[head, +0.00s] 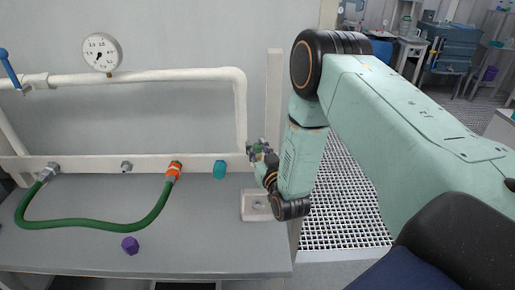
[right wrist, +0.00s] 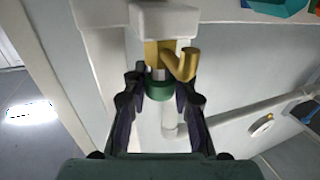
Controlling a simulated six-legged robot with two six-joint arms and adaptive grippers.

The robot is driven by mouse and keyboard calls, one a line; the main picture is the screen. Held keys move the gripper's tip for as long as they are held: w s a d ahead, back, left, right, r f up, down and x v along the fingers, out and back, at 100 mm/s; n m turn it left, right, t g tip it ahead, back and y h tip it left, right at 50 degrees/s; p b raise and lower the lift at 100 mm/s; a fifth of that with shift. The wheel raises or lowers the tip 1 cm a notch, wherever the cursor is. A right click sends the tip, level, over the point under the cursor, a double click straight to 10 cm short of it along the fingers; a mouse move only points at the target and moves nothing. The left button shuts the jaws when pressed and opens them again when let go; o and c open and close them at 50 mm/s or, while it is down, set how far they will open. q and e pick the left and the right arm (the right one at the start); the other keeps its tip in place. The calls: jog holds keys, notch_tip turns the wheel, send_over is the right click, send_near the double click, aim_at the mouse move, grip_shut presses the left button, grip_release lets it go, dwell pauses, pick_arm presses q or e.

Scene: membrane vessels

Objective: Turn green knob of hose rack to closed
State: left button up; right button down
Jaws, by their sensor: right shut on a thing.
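The green knob (right wrist: 187,92) shows in the right wrist view as a green ring under a brass fitting (right wrist: 181,64) with a bent spout. My right gripper (right wrist: 166,90) is shut on the knob, one finger on each side of it. In the head view my right gripper (head: 260,152) is at the right end of the white rack rail (head: 100,164), and it mostly hides the knob there. How far the knob is turned cannot be told. My left gripper is not in view.
A green hose (head: 95,226) hangs in a loop over the grey bench (head: 200,240), ending at an orange coupling (head: 173,173). A teal cap (head: 219,169) is on the rail. A purple piece (head: 130,244) lies on the bench. A pipe with a gauge (head: 102,53) runs above.

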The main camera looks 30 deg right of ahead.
jog(key=shift+a+m+h+b, duration=0.1)
jog(key=shift+m+h+b, duration=0.25)
jog(key=shift+h, duration=0.15)
jog(key=m+g+h+b, duration=0.1)
jog(key=h, duration=0.1)
jog(key=m+g+h+b, duration=0.1)
jog(key=m+h+b, duration=0.1)
jog(key=shift+w+g+h, duration=0.1)
jog(key=shift+g+h, duration=0.2)
jog(key=shift+h, duration=0.1)
jog(key=m+g+h+b, duration=0.4)
jog(key=m+g+h, duration=0.2)
jog(key=m+g+h+b, duration=0.1)
jog(key=m+g+b, duration=0.2)
jog(key=g, duration=0.2)
jog(key=m+g+h+b, duration=0.1)
jog(key=m+g+b, duration=0.2)
jog(key=g+b, duration=0.1)
jog(key=shift+f+g, duration=0.1)
jog(key=shift+g, duration=0.4)
jog(key=m+g+b, duration=0.2)
jog(key=shift+b, duration=0.3)
jog(key=shift+r+g+b, duration=0.25)
jog(key=shift+g+b, duration=0.15)
jog(key=shift+g, duration=0.1)
jog(key=shift+r+m, duration=0.1)
jog(key=shift+m, duration=0.15)
